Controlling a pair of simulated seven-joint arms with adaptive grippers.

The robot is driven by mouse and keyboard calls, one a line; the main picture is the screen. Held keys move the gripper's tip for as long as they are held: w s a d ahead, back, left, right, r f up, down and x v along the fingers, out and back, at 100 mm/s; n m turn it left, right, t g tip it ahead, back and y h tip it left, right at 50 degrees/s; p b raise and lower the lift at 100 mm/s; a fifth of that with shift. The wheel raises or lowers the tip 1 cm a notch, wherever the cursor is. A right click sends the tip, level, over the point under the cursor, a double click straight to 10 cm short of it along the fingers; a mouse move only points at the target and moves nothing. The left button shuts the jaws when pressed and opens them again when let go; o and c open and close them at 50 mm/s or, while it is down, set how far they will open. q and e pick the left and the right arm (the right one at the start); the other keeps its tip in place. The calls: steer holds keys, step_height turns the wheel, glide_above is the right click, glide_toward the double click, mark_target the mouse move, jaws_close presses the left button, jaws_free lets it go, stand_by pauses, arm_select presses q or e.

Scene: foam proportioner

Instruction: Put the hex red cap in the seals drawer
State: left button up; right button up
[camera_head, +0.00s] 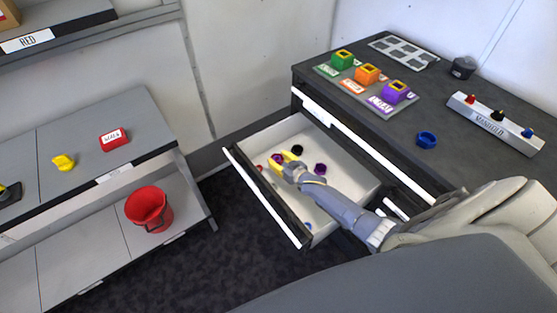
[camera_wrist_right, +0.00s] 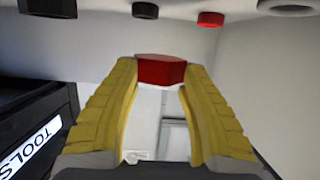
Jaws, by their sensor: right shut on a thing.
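My right gripper (camera_head: 287,157) reaches into the open drawer (camera_head: 341,159) of the dark cabinet. In the right wrist view its yellow fingers (camera_wrist_right: 161,75) are shut on the hex red cap (camera_wrist_right: 162,69), which sits between the fingertips. In the head view I cannot make out the held cap. In the drawer are a black piece (camera_head: 297,150), a purple piece (camera_head: 320,169), another purple piece (camera_head: 277,158) and a small red piece (camera_head: 259,168). The drawer's label is not readable in the head view. My left gripper is not in view.
The dark worktop holds coloured blocks (camera_head: 366,74), a blue ring (camera_head: 427,139) and a manifold block (camera_head: 495,122). A grey bench on the left holds a red box (camera_head: 114,139) and a yellow piece (camera_head: 63,162), with a red bucket (camera_head: 149,208) below.

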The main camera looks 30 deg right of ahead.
steer(key=shift+f, duration=0.45)
steer(key=o, duration=1.2)
steer(key=shift+o, duration=0.2)
steer(key=shift+s+r, duration=0.1)
steer(key=shift+r, duration=0.55)
steer(key=v, duration=0.7)
steer(key=shift+s, duration=0.15)
